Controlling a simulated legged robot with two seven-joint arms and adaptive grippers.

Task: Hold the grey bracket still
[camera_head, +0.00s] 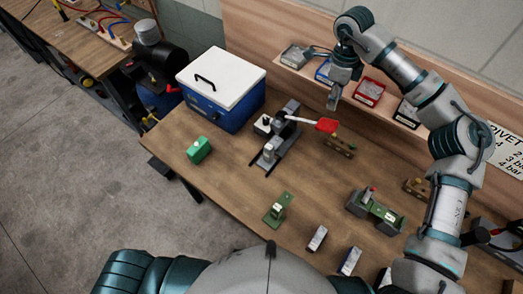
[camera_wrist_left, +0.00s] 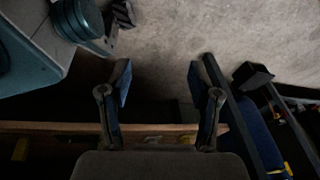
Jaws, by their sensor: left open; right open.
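A grey metal fixture (camera_head: 270,153) with a lever ending in a red handle (camera_head: 326,125) stands on the wooden workbench (camera_head: 225,180). I cannot tell for sure whether the grey bracket is part of it. My right gripper (camera_head: 334,100) points down above the back of the bench, right of the fixture and apart from it. It is open, with nothing seen in it. My left gripper is outside the head view. In the left wrist view my left gripper (camera_wrist_left: 160,80) is open and empty, over the floor beside a wooden edge.
A blue box with a white lid (camera_head: 222,85) stands behind the fixture. Green parts (camera_head: 198,150) and (camera_head: 278,210) and a larger green fixture (camera_head: 375,211) lie on the bench. Several small bins (camera_head: 368,91) line the back shelf.

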